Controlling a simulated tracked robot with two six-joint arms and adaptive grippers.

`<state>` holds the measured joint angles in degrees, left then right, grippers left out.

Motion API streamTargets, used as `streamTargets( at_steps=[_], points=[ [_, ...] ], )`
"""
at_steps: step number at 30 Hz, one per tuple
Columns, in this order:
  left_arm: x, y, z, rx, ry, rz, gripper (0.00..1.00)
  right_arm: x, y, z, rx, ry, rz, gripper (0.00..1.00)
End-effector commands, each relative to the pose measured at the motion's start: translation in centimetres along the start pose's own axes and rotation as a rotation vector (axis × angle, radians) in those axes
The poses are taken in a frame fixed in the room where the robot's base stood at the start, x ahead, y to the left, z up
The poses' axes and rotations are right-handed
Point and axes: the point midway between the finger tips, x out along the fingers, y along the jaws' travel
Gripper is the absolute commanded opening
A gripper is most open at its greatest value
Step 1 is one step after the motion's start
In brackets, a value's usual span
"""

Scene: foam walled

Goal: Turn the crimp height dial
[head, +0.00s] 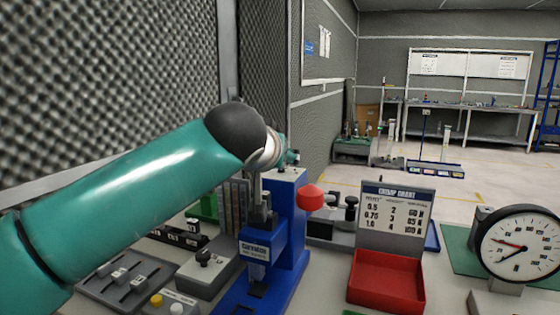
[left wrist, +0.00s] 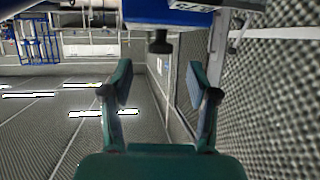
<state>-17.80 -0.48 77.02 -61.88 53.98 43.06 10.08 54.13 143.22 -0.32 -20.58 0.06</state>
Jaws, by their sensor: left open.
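The blue crimp press (head: 287,215) stands on the bench in the middle of the head view, with a red ball knob (head: 310,197) on its right side. In the left wrist view the blue body (left wrist: 180,12) is at the top edge, with a short black knob (left wrist: 160,42) sticking out, which looks like the dial. My left gripper (head: 291,158) is over the press top, mostly hidden behind its own wrist. In the left wrist view its fingers (left wrist: 160,80) are wide apart and empty, with the knob centred beyond their tips, not visibly touched. My right gripper is not in view.
A red tray (head: 387,282) with a crimp chart (head: 396,215) behind it stands right of the press. A round gauge (head: 519,245) is at far right. A grey slider panel (head: 122,278) and a grey box with a black knob (head: 205,270) lie left. A foam wall (head: 110,80) rises behind.

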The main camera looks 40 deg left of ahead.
Motion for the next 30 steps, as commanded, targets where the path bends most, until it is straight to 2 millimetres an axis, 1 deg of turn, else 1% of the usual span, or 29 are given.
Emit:
streamTargets(
  at_steps=[1,3,6,9,13,26,29,30],
  points=[
    [-1.2,0.1,-0.1,0.0,0.003,0.005,0.6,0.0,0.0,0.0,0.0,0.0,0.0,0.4],
    [-2.4,0.1,0.0,-0.001,0.003,0.004,0.6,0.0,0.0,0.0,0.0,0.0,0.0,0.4],
    [-3.8,0.1,0.0,0.0,0.001,0.004,0.6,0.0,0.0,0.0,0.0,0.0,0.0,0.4],
    [-4.6,0.1,0.0,0.0,0.001,0.001,0.6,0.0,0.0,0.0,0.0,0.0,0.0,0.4],
    [-5.0,0.1,0.1,0.0,0.0,0.0,0.6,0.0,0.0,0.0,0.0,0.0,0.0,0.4],
    [-5.0,0.0,0.1,0.0,-0.001,0.0,0.6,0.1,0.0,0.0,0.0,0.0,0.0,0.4],
    [-5.2,0.0,-0.4,0.0,-0.001,0.0,0.6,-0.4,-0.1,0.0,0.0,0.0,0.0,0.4],
    [-5.4,0.0,-0.9,0.0,-0.001,0.0,0.6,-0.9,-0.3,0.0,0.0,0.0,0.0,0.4]
  ],
)
